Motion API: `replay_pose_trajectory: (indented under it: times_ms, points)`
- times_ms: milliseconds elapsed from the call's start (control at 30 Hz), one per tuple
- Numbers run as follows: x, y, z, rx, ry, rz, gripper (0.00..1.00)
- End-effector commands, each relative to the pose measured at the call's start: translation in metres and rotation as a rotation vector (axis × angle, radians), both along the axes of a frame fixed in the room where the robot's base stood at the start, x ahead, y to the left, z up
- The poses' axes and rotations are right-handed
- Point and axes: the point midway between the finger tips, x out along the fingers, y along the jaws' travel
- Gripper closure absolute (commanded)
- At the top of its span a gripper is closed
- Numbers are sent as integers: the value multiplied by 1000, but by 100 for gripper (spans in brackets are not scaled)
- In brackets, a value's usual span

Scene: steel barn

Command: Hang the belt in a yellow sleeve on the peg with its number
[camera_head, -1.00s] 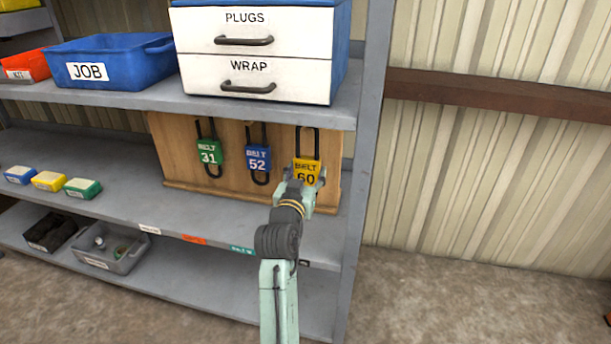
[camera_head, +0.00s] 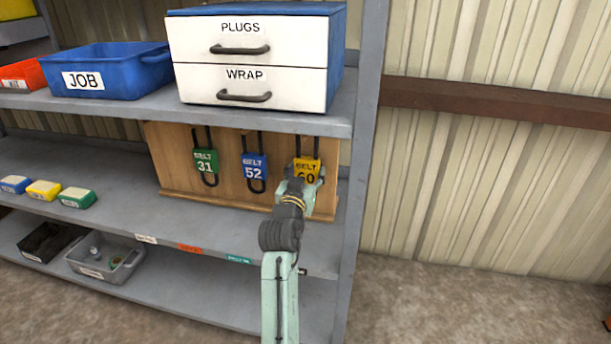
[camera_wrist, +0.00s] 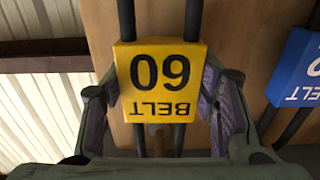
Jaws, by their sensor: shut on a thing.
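The belt in a yellow sleeve (camera_head: 307,168), marked BELT 60, hangs as a black loop in front of the wooden board (camera_head: 230,202), at its right end. My gripper (camera_head: 306,180) is shut on the yellow sleeve from the front. The wrist view shows the yellow sleeve (camera_wrist: 160,78) upside down between my two fingers. A brownish peg shows behind the belt just beyond the sleeve in the wrist view; whether the loop rests on a peg is unclear. A blue sleeve (camera_head: 254,172) reads BELT 52 and a green sleeve (camera_head: 205,162) reads BELT 31, to the left.
The shelf above holds a white drawer unit (camera_head: 247,62) labelled PLUGS and WRAP, and a blue JOB bin (camera_head: 108,72). The shelf post (camera_head: 362,170) stands close right of the board. Small labelled blocks (camera_head: 45,190) lie left. A grey bin (camera_head: 105,258) is below.

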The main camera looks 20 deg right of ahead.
Motion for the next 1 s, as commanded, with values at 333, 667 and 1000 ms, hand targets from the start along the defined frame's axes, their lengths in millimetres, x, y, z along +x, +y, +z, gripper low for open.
replay_pose_trajectory:
  times_ms: [333,667,1000]
  points:
    - [6,-5,1,-1,-2,0,76]
    - [6,-4,1,-1,-1,0,76]
    - [6,-4,-8,-1,-1,0,76]
